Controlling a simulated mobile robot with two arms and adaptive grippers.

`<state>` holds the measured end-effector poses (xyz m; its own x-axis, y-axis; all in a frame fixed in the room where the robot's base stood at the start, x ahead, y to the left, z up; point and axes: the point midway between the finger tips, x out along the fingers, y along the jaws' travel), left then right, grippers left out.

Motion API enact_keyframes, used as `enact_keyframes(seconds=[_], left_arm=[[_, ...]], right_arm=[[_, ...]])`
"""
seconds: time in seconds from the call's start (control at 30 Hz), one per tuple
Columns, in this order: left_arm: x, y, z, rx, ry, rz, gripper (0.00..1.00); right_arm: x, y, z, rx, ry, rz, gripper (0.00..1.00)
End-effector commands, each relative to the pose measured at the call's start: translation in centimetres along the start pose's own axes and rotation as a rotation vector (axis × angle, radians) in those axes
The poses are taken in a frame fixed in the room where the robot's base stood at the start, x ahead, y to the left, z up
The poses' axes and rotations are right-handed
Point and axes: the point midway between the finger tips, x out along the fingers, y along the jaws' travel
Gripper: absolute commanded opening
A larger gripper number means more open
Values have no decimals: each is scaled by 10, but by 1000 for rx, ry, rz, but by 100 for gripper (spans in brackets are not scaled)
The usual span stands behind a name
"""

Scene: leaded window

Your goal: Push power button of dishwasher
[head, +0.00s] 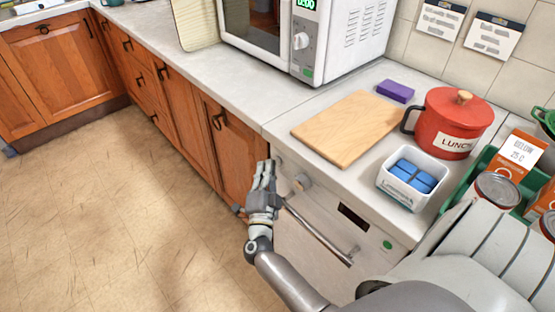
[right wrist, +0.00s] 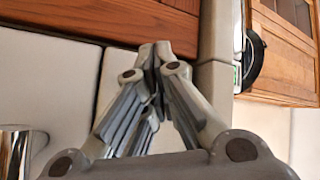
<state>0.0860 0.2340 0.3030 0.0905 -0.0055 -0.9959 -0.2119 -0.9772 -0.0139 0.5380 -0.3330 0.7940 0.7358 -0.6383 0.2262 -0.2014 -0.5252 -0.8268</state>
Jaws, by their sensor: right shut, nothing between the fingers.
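The white dishwasher (head: 318,262) stands under the counter, with a bar handle (head: 318,236) across its front. Its top panel has a round knob (head: 302,182) at the left, a dark display (head: 353,216) and a round green button (head: 387,245) at the right. No label tells me which control is the power button. My right gripper (head: 265,168) is shut and empty, near the left end of the panel, left of the knob and away from the green button. Its closed fingers also show in the right wrist view (right wrist: 155,50). My left gripper is out of view.
On the counter are a wooden board (head: 346,128), a purple sponge (head: 395,92), a red pot (head: 452,125), a white tub (head: 392,186) with blue blocks and a green crate (head: 452,195). A microwave (head: 345,40) stands behind. Wooden cabinets (head: 228,150) adjoin the dishwasher. The floor (head: 110,210) at left is clear.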

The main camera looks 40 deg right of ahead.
Motion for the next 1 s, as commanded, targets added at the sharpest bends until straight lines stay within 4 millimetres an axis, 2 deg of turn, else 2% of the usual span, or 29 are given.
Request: enact_keyframes(seconds=[1.0], left_arm=[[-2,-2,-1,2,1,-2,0]], right_arm=[[7,4,-5,0,0,-1,0]])
